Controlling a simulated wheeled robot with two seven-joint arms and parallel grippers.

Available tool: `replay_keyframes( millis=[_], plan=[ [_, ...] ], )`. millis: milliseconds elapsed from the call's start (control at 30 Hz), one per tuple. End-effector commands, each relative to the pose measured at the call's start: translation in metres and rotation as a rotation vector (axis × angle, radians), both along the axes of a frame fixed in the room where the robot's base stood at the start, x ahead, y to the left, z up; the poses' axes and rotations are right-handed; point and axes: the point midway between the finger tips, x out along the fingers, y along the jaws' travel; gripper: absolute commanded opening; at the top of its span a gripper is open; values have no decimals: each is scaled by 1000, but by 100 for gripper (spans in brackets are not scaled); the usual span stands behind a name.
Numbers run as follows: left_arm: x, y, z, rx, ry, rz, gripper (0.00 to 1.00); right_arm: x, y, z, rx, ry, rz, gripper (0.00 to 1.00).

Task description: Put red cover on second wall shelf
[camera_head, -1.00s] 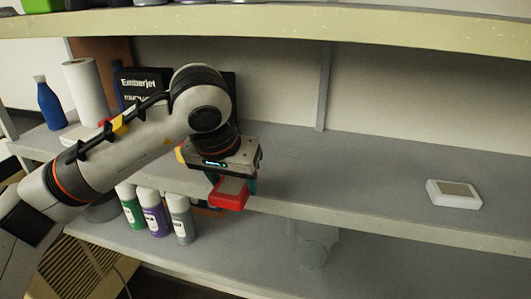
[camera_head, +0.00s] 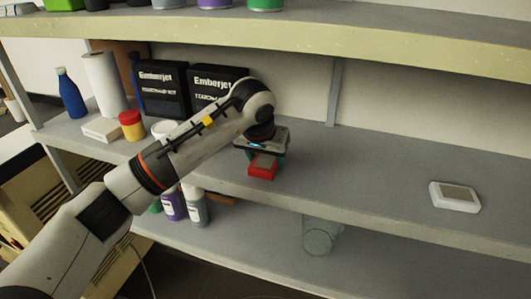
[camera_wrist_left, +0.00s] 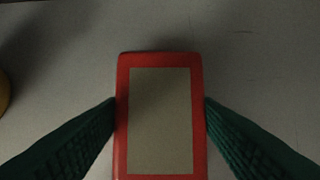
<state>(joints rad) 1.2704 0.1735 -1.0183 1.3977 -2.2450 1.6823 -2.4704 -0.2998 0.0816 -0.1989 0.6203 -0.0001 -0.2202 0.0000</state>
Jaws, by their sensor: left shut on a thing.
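The red cover (camera_head: 262,168) is a small red block with a beige panel on its face. My left gripper (camera_head: 262,160) is shut on it, over the front part of the middle shelf (camera_head: 340,185). In the left wrist view the red cover (camera_wrist_left: 160,110) sits between the two green fingers (camera_wrist_left: 160,130), with the grey shelf surface beyond it. I cannot tell whether the cover touches the shelf. My right gripper is not in view.
A white cover (camera_head: 455,196) lies on the same shelf at the right. Black Emberjet boxes (camera_head: 162,88), a blue bottle (camera_head: 70,92), a paper roll (camera_head: 105,84) and a yellow jar (camera_head: 131,125) stand at the left. The shelf between gripper and white cover is clear.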

Motion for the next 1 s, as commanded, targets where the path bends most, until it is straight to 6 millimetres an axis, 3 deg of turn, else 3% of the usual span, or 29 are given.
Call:
replay_keyframes(
  millis=[233, 267, 400, 767, 1000],
  plan=[
    [0, 0, -3, 0, -2, -1, 26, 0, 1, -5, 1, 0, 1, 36],
    [0, 0, -4, 0, -1, -1, 58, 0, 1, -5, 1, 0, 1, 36],
    [0, 0, -3, 0, 0, -1, 78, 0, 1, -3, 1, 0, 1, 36],
    [0, 0, 3, -1, -2, 0, 78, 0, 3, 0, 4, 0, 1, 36],
    [-15, 5, 40, 0, -9, -2, 78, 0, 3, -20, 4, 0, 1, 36]
  ],
)
